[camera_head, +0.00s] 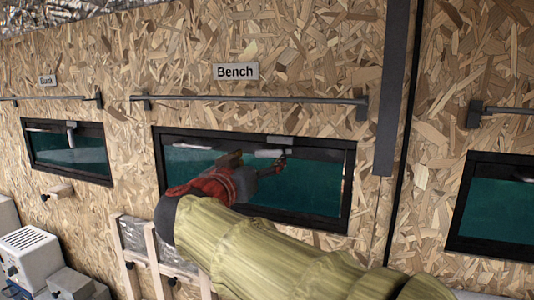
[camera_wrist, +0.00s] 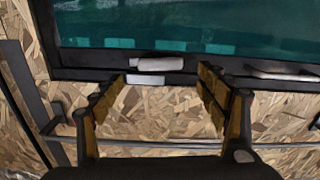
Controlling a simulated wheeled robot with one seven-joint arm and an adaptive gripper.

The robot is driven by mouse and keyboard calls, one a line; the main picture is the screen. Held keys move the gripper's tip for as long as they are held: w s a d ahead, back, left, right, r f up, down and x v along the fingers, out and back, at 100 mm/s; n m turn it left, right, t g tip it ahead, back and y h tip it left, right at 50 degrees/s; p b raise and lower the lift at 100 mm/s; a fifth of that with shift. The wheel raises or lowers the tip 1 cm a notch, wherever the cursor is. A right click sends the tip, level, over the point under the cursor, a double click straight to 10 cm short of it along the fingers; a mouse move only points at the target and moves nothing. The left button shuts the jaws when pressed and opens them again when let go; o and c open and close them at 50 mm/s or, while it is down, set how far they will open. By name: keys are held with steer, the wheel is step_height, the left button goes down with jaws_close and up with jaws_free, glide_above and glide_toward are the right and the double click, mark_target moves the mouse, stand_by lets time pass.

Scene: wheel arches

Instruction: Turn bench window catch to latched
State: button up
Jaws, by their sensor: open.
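The bench window (camera_head: 310,196) has a black frame and teal glass, below a plate reading "Bench" (camera_head: 236,71). Its catch (camera_head: 269,153) is a pale bar handle under a small grey block at the top of the frame. In the wrist view the catch handle (camera_wrist: 156,64) lies sideways, roughly along the frame edge, with a pale block (camera_wrist: 145,79) beside it. My gripper (camera_head: 258,164) is open in front of the window's top edge. In the wrist view my gripper (camera_wrist: 163,77) has its fingers on either side of the catch, with visible gaps; contact cannot be told.
A grey rail (camera_head: 230,98) runs along the chipboard wall above the window, and shows behind my fingers in the wrist view (camera_wrist: 150,143). A dark vertical strip (camera_head: 392,100) stands right of it. Another window (camera_head: 75,158) with a hanging catch is at left.

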mark_target(267, 154)
steer(key=p+x, duration=0.1)
steer(key=x, duration=0.4)
steer(key=c, duration=0.3)
steer(key=c, duration=0.8)
steer(key=shift+c, duration=0.3)
